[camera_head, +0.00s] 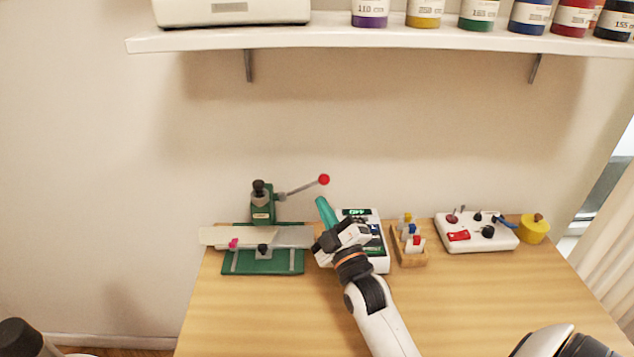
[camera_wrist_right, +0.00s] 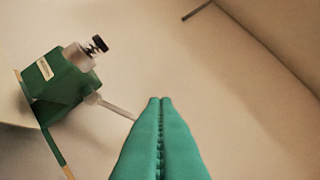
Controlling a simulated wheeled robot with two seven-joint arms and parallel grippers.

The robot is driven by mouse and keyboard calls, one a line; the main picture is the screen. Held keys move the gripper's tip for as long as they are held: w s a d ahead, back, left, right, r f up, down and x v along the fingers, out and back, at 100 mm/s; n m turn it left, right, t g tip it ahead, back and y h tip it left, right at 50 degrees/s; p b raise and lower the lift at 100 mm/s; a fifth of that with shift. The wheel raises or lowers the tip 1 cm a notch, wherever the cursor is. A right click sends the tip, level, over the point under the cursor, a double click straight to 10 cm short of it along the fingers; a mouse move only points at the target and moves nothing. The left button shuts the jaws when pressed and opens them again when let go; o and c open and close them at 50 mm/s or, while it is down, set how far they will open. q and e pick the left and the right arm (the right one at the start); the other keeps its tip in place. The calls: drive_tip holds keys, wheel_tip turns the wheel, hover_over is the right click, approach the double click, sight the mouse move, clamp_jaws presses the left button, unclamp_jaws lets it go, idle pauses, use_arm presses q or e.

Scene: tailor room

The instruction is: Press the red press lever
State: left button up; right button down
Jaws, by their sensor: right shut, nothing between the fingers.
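The green press (camera_head: 262,205) stands at the back left of the table. Its lever (camera_head: 300,187) slants up to the right and ends in a red knob (camera_head: 324,179). In the right wrist view the press (camera_wrist_right: 65,85) is at the left, and its lever (camera_wrist_right: 115,106) runs behind my fingers, which hide the knob. My right gripper (camera_head: 320,199) has teal fingers shut with nothing between them. Its tips are just below the knob in the head view; I cannot tell whether they touch the lever. The fingers also fill the lower middle of the wrist view (camera_wrist_right: 161,101). My left gripper is not seen.
A white boxed device (camera_head: 380,262) is partly behind my right gripper. A wooden holder (camera_head: 412,258), a white control panel (camera_head: 478,240) and a yellow pot (camera_head: 534,230) stand to the right. A shelf (camera_head: 400,38) hangs above. The table's front (camera_head: 270,320) is clear.

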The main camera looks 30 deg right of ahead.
sight(320, 181)
drive_tip(key=w+d, duration=0.1)
drive_tip(key=w, duration=0.1)
drive_tip(key=w+d+p, duration=0.1)
drive_tip(key=w+d, duration=0.1)
drive_tip(key=w, duration=0.1)
drive_tip(key=w+d+p, duration=0.1)
drive_tip(key=w, duration=0.2)
drive_tip(key=shift+w+d+r, duration=0.15)
drive_tip(key=shift+d, duration=0.15)
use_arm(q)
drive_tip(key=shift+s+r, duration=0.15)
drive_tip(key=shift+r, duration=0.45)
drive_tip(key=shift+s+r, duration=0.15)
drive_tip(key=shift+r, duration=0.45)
